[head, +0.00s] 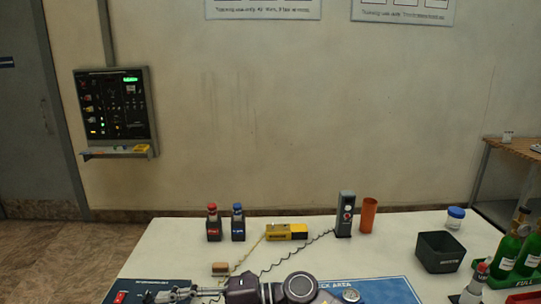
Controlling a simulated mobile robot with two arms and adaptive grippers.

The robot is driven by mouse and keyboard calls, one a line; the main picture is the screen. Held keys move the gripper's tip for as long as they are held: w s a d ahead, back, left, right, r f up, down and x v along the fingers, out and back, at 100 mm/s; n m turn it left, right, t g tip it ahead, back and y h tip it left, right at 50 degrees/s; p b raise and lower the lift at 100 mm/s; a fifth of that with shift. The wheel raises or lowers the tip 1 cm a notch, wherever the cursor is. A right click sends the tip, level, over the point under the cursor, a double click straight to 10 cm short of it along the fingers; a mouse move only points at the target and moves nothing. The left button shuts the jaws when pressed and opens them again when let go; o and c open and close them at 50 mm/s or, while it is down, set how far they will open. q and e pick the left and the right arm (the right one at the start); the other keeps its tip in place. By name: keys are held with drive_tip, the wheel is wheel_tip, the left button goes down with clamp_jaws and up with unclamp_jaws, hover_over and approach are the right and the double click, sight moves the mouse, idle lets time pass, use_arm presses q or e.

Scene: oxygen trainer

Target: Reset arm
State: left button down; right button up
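One of my arms lies low across the front of the table, at the bottom edge of the head view. I see no object clearly held. My other gripper is not in view.
On the white table (150,248) stand a red-topped bottle (213,224), a blue-topped bottle (238,224), a yellow device (286,231), a black handset (345,215), an orange cup (368,214), a dark bin (439,252), and green bottles (509,250) at right. A panel (115,104) hangs on the wall.

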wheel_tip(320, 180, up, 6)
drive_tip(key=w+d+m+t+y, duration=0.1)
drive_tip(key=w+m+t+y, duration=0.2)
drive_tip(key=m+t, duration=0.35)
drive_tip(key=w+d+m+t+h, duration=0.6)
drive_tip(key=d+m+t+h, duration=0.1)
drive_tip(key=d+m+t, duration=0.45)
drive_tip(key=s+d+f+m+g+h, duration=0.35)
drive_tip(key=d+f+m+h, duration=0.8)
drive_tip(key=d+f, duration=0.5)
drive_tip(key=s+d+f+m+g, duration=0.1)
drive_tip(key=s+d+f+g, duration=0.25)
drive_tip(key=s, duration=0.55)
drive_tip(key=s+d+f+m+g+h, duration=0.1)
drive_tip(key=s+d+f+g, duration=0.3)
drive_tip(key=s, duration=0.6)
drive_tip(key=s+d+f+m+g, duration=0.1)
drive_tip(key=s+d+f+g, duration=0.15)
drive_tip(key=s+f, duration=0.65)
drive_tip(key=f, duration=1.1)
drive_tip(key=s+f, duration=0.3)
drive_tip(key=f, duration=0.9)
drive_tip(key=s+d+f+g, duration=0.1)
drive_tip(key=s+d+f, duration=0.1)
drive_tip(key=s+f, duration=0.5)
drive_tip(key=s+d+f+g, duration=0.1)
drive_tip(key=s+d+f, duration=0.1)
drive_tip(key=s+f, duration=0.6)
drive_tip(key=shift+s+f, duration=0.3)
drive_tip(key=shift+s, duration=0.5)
